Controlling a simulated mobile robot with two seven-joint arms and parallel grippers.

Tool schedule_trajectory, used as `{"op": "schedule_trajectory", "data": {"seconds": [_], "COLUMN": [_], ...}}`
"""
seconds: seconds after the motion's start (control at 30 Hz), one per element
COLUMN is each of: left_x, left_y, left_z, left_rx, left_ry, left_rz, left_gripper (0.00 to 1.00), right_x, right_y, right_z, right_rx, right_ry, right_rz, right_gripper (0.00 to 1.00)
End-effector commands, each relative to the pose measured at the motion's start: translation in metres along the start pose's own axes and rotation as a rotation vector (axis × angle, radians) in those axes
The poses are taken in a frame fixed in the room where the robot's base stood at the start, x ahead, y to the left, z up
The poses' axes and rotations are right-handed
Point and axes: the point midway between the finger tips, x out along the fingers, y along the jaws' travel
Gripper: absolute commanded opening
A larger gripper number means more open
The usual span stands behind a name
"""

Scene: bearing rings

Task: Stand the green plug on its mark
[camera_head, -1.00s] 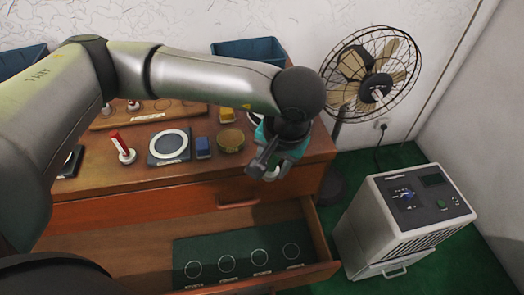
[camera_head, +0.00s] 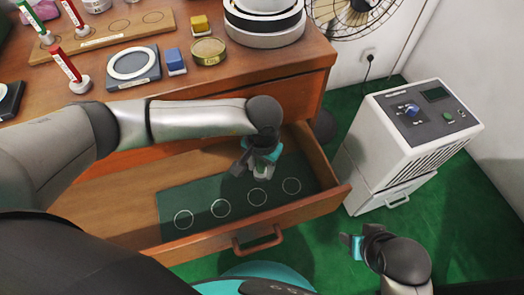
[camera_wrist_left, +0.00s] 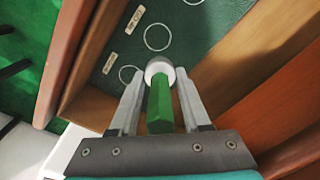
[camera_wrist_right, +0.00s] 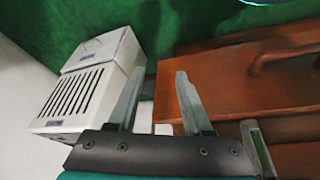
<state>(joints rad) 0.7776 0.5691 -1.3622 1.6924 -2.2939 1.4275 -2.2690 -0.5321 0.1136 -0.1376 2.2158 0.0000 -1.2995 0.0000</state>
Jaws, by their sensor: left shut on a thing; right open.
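My left gripper (camera_head: 262,165) is over the open drawer's right part. In the left wrist view it is shut on the green plug (camera_wrist_left: 160,106), which has a white round base (camera_wrist_left: 159,70) pointing away from the wrist. The plug cannot be made out in the head view. Below is a dark green mat (camera_head: 170,203) with a row of ring marks, the rightmost (camera_head: 291,186) near the gripper. A ring (camera_wrist_left: 157,37) and small labels show in the left wrist view. The plug's base partly covers another ring there. My right gripper (camera_head: 353,246) is open and empty outside the drawer.
The drawer (camera_head: 335,199) has raised wooden walls. The cabinet top above holds red plugs (camera_head: 67,64), a ring plate (camera_head: 133,66), blue (camera_head: 175,60) and yellow (camera_head: 199,24) blocks and a brass tin (camera_head: 208,51). A white machine (camera_head: 385,150) stands right of the drawer.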

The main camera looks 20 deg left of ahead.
Motion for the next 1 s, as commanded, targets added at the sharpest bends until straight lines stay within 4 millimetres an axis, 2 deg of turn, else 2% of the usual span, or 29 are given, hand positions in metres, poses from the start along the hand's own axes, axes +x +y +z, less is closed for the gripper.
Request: {"op": "schedule_trajectory", "data": {"seconds": [0.03,0.2,0.37,0.53,0.7,1.0], "left_x": [0.018,0.049,0.061,0.070,0.086,0.096], "left_y": [0.002,0.003,0.003,0.004,0.004,0.004], "left_z": [0.003,0.010,0.014,0.014,0.015,0.015], "left_rx": [0.003,0.021,0.030,0.031,0.029,0.031], "left_ry": [-0.004,-0.013,-0.017,-0.017,-0.018,-0.017], "left_rz": [0.009,0.026,0.033,0.034,0.034,0.034], "left_gripper": [0.00,0.00,0.00,0.00,0.00,0.00], "right_x": [0.000,-0.015,-0.022,-0.020,-0.017,-0.007], "right_y": [0.000,0.001,0.001,-0.004,-0.016,-0.035], "right_z": [0.000,-0.003,-0.004,-0.011,-0.027,-0.047], "right_rx": [0.000,0.002,0.001,-0.005,-0.015,-0.021], "right_ry": [0.011,0.028,0.039,0.091,0.216,0.386], "right_rz": [0.001,0.003,0.003,-0.009,-0.040,-0.088], "right_gripper": [0.50,0.50,0.50,0.50,0.50,0.50]}}
